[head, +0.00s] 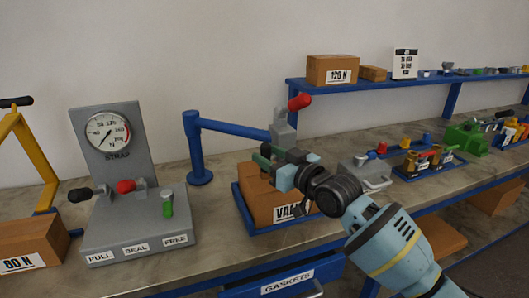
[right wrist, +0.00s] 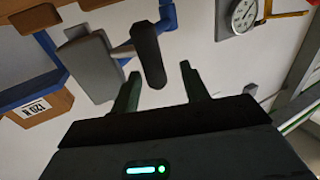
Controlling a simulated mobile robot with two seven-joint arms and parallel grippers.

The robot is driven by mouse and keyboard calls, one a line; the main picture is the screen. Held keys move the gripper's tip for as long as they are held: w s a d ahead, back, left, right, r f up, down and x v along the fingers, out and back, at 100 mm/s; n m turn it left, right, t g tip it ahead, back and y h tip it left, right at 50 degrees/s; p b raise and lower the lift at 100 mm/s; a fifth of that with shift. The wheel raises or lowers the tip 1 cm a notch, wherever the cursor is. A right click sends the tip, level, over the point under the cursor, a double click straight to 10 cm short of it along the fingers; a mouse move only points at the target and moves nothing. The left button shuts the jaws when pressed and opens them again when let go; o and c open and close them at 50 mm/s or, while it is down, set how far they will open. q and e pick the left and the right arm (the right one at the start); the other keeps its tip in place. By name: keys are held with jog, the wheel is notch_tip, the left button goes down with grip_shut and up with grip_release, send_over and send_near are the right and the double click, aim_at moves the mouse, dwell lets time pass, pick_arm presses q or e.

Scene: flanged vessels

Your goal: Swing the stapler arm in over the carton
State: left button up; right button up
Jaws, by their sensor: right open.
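The stapler arm (head: 235,129) is a blue bar running right from a blue post (head: 195,150). It ends in a grey head (head: 283,132) with a red-tipped lever (head: 300,102). The head appears behind and above the brown carton (head: 262,203), which sits on a blue tray (head: 243,214). My right gripper (head: 268,160) is open in front of the head, above the carton. In the right wrist view, a dark handle (right wrist: 148,55) on the grey head (right wrist: 90,65) lies ahead of the gap between my fingertips (right wrist: 160,82), with no visible contact.
A grey gauge stand (head: 140,215) with levers is at left, beside an 80 N box (head: 35,245) and a yellow frame (head: 42,155). A grey case (head: 365,175) stands right of the carton. A blue shelf (head: 400,82) runs behind.

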pick_arm(q)
jog(key=shift+w+r, duration=0.15)
jog(key=shift+w, duration=0.25)
pick_arm(e)
jog(key=v, duration=0.5)
jog(key=shift+a, duration=0.1)
